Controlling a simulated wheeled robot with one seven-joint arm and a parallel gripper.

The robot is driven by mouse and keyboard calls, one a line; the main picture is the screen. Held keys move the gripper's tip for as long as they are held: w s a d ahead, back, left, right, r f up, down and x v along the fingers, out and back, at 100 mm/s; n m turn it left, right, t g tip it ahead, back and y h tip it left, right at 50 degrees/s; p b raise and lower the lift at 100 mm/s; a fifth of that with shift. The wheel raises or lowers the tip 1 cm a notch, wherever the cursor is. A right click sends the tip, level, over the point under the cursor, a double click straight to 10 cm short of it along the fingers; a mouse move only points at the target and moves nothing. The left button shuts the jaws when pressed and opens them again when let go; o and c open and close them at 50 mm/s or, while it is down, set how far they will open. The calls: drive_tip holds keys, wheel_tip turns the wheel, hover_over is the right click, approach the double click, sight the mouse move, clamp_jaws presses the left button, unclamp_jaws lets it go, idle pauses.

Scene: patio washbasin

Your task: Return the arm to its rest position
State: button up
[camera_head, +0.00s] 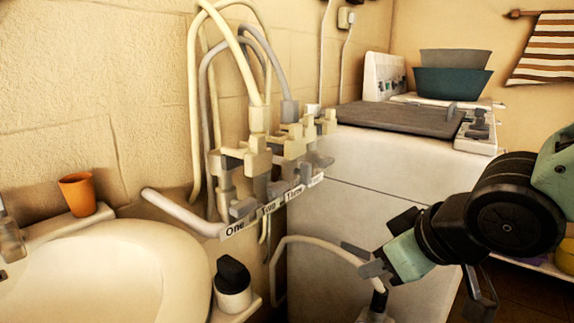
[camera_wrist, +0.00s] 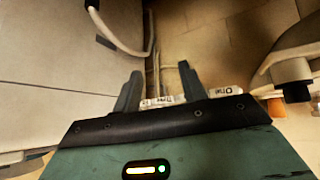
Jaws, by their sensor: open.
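My gripper (camera_head: 364,259) is at the lower right of the head view, in front of the white washing machine (camera_head: 370,190). Its two dark fingers are spread with nothing seen between them. My arm comes in from the right edge and points left. In the wrist view my gripper (camera_wrist: 160,84) shows both fingers apart, with the labelled rail (camera_wrist: 165,101) visible beyond the gap. My gripper is apart from the taps and hoses in the head view.
Taps and hoses (camera_head: 258,140) stand above a labelled pipe (camera_head: 240,222). A white sink (camera_head: 110,260) with an orange cup (camera_head: 77,195) is at left. A black-capped container (camera_head: 232,285) stands beside it. Teal and grey basins (camera_head: 450,82) sit on the machine. A pale hose (camera_head: 320,243) curves near my gripper.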

drive_tip(key=s+f+n+g+h, duration=0.1)
drive_tip(key=s+f+g+h, duration=0.2)
drive_tip(key=s, duration=0.5)
drive_tip(key=s+f+g, duration=0.2)
drive_tip(key=s+g, duration=0.2)
drive_tip(key=s, duration=0.4)
wheel_tip(320, 180, up, 18)
drive_tip(key=w+p, duration=0.1)
drive_tip(key=p, duration=1.7)
drive_tip(key=shift+a+f, duration=0.2)
